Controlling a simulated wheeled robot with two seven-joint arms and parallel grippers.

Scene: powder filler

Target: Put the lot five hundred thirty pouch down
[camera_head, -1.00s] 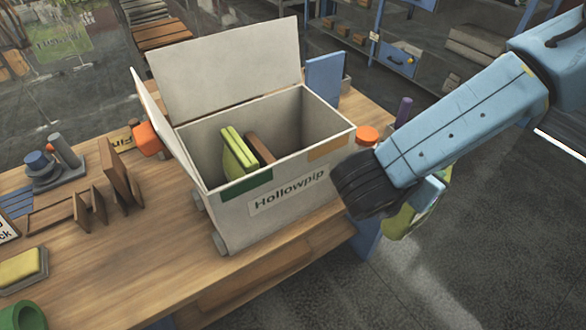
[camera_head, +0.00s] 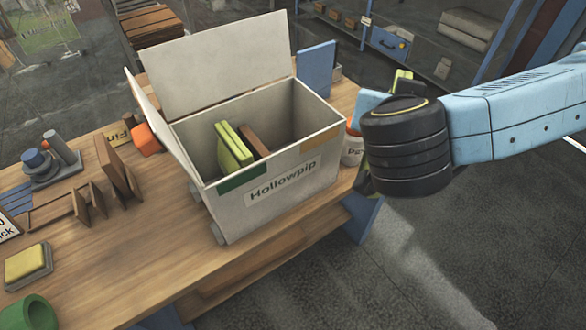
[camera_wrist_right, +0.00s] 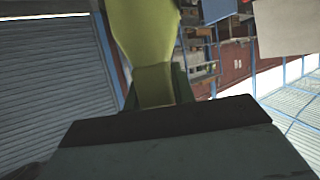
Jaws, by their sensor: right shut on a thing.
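My right gripper (camera_wrist_right: 156,92) is shut on a yellow-green pouch (camera_wrist_right: 143,35), seen in the right wrist view. In the head view my dark wrist (camera_head: 405,145) hides most of the gripper and pouch; only yellow-green edges show around it, right of the box. No lot number is readable on the pouch. The open white box (camera_head: 290,195) labelled Hollowpip stands on the bench with its lid up. Inside it, a yellow-green pouch (camera_head: 234,146) and a brown piece (camera_head: 255,139) stand upright on the left side. My left gripper is not in view.
The wooden bench (camera_head: 150,245) holds brown upright dividers (camera_head: 118,168) and a yellow pad on a grey base (camera_head: 27,263) at left. A green ring-shaped thing (camera_head: 28,313) is at front left. A blue panel (camera_head: 317,67) stands behind the box. The box's right half is empty.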

